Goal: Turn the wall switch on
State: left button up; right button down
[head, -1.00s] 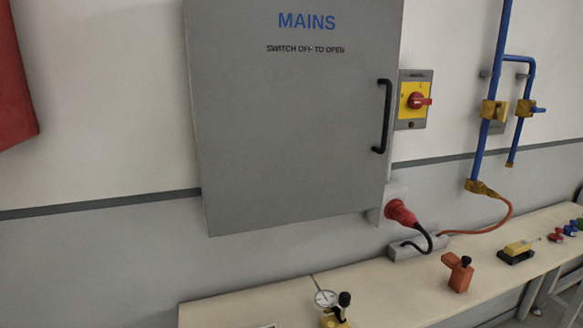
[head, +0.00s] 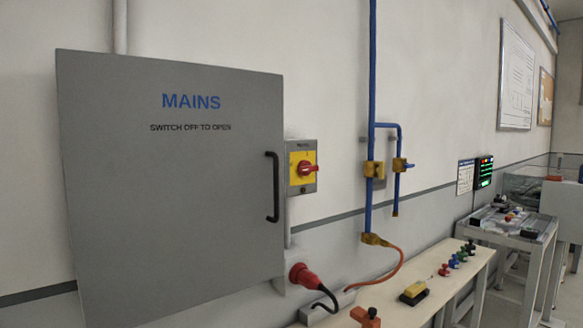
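The wall switch (head: 307,169) is a red rotary knob on a yellow plate in a grey housing. It is mounted on the wall just right of the grey MAINS cabinet (head: 160,230), near the cabinet's black handle (head: 273,187). The red knob's grip points to the right, roughly horizontal. The cabinet door is closed and reads "SWITCH OFF TO OPEN". Neither of my grippers shows in the head view.
Blue pipes with yellow valves (head: 374,169) run down the wall to the right. A bench (head: 452,277) along the wall holds a yellow-and-black block (head: 414,292) and several small coloured parts.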

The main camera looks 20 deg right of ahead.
aim_at(304, 169)
jog(key=i+l, duration=0.1)
jog(key=l, duration=0.4)
jog(key=i+l, duration=0.1)
jog(key=l, duration=0.35)
jog(key=i+l, duration=0.1)
jog(key=l, duration=0.4)
jog(key=i+l, duration=0.1)
jog(key=l, duration=0.4)
